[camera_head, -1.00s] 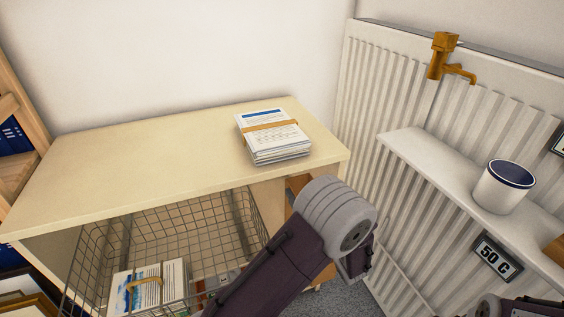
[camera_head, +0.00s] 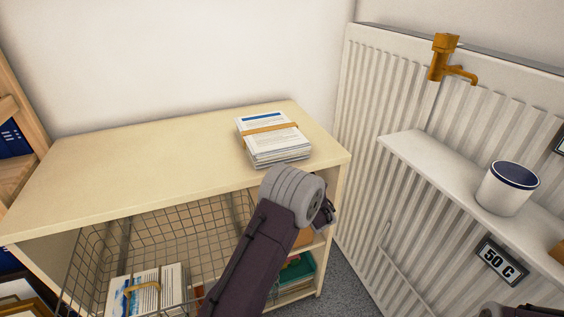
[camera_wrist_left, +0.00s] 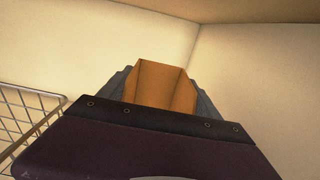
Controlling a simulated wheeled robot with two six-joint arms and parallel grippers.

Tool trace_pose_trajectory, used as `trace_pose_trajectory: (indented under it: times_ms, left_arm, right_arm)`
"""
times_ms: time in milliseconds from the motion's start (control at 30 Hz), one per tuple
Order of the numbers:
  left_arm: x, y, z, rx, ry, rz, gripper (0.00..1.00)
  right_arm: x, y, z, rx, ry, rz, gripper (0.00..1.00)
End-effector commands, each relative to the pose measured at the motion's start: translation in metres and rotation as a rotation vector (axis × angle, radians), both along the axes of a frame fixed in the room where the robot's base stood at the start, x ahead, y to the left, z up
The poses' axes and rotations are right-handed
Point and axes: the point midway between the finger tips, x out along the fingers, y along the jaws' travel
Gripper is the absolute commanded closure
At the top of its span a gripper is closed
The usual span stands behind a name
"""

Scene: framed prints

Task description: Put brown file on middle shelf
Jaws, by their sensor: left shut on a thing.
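The brown file (camera_wrist_left: 165,85) is held between the two fingers of my left gripper (camera_wrist_left: 160,95) in the left wrist view. My left gripper is shut on it, inside a pale compartment with walls around and a board above. In the head view a strip of the brown file (camera_head: 303,238) shows under my left wrist, in the right side of the cream shelf unit (camera_head: 120,170). The fingers are hidden there by my arm. Whether the file touches the shelf board below cannot be told.
A strapped paper stack (camera_head: 272,138) lies on the unit's top. A wire basket (camera_head: 200,235) holding papers is left of my arm. A green tray (camera_head: 298,268) sits lower down. A radiator (camera_head: 365,130) and a wall ledge with a mug (camera_head: 507,190) stand right.

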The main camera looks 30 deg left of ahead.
Motion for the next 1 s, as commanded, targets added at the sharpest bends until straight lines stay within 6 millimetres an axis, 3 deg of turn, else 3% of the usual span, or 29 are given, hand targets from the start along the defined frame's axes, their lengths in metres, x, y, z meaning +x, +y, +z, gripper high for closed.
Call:
trace_pose_trajectory:
  times_ms: [167,567,600,633,1000]
  left_arm:
    - [0.02,0.026,0.0,0.001,-0.002,0.004,1.0]
    - [0.02,0.024,-0.01,0.001,-0.002,0.001,1.0]
    - [0.02,0.024,-0.008,0.0,0.0,0.001,0.16]
    - [0.02,0.024,-0.008,0.0,0.0,0.001,0.08]
    - [0.019,0.023,-0.004,0.0,0.0,0.0,0.06]
  right_arm:
    - [0.0,0.0,-0.001,0.0,0.0,0.0,0.25]
    - [0.0,0.0,-0.008,0.0,0.0,0.0,0.25]
    - [0.0,0.0,-0.006,0.0,0.0,0.0,0.25]
    - [0.0,0.0,-0.006,0.0,0.0,0.0,0.25]
    - [0.0,0.0,-0.001,0.0,0.0,0.0,0.25]
